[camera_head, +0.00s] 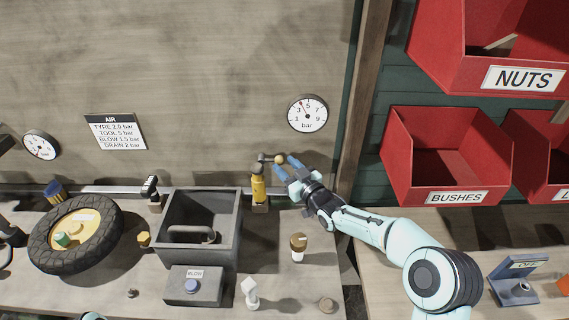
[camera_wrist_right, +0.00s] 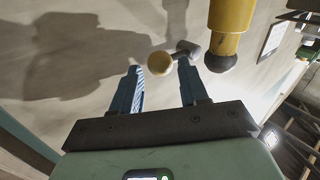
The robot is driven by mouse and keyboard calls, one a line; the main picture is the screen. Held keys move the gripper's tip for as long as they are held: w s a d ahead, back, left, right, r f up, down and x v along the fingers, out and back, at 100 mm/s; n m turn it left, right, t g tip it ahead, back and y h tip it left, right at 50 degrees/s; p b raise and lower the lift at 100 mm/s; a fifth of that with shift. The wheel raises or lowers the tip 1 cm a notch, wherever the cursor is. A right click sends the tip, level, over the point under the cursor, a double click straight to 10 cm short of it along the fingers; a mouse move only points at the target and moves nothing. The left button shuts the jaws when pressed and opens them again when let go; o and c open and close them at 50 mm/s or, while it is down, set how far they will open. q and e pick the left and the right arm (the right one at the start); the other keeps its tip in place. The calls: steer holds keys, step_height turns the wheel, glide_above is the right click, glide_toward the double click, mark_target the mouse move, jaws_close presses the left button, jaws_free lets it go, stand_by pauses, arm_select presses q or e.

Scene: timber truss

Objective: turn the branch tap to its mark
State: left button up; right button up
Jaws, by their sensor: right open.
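The branch tap (camera_head: 259,188) is a yellow upright body by the wall rail, right of the grey bin. Its dark lever sticks out to the right and ends in a tan ball knob (camera_head: 280,159). My right gripper (camera_head: 287,166) is open at the knob. In the right wrist view, the knob (camera_wrist_right: 160,63) shows between the two blue fingertips, apart from both. The lever (camera_wrist_right: 186,50) passes by the right fingertip toward the yellow body (camera_wrist_right: 230,22); I cannot tell whether they touch. No mark on the tap can be made out. My left gripper is out of view.
A gauge (camera_head: 307,113) hangs above the tap, and an AIR sign (camera_head: 116,132) lists pressures. The grey bin (camera_head: 227,232), a BLOW box (camera_head: 194,287) and a tyre (camera_head: 45,252) stand to the left. A tan-topped white piece (camera_head: 298,247) stands in front. Red bins (camera_head: 440,152) hang right.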

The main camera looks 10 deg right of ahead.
steer(key=shift+x, duration=0.75)
jaws_close()
